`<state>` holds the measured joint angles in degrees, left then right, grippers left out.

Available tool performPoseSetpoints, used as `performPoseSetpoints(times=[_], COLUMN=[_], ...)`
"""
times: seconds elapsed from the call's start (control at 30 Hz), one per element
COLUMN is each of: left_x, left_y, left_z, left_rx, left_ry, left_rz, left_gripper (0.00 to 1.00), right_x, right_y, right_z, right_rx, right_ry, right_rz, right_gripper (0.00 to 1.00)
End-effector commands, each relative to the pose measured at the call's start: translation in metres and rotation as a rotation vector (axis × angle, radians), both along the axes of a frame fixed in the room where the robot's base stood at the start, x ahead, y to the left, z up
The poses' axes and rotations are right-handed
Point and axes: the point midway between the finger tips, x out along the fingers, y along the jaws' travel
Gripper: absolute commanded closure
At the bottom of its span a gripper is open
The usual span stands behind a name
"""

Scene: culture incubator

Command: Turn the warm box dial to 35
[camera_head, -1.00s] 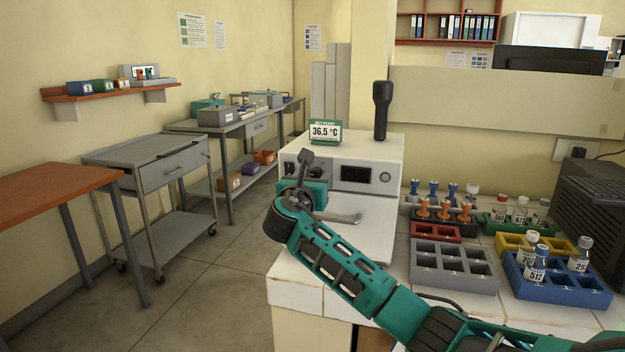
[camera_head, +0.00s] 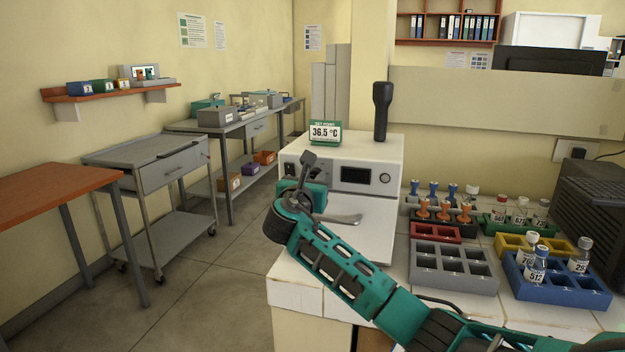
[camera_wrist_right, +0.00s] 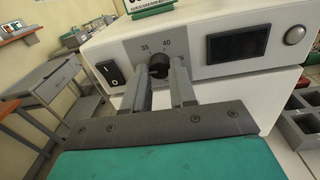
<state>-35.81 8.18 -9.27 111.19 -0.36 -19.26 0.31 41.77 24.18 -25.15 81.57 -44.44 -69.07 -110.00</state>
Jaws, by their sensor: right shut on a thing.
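The warm box (camera_head: 366,152) is a white cabinet on the tiled counter, with a dark display (camera_head: 355,174) on its front. In the right wrist view, its black dial (camera_wrist_right: 158,66) sits between the marks 35 and 40, left of the dark display. My right gripper (camera_wrist_right: 160,74) has its two fingers on either side of the dial and is shut on it. The fingers hide part of the dial and some of its scale, so its exact setting cannot be told. In the head view, my right gripper (camera_head: 308,164) covers the dial. My left gripper is not in view.
A black upright handle-shaped object (camera_head: 382,110) stands on top too. A black rocker switch (camera_wrist_right: 110,73) is left of the dial. Racks with vials (camera_head: 556,280) fill the counter at right.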

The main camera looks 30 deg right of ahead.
Motion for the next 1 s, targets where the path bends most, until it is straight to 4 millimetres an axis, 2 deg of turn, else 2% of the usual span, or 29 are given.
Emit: performPoseSetpoints(times=[0.43,1.0], left_x=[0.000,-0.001], left_y=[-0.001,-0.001], left_z=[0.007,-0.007], left_rx=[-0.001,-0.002], left_ry=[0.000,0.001], left_rz=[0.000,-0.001], left_gripper=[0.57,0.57], right_x=[0.000,0.001], right_y=[0.001,0.001], right_z=[-0.001,-0.003], right_rx=[0.227,0.543], right_ry=[-0.264,-0.631], right_rz=[0.000,0.000], right_gripper=[1.00,1.00])
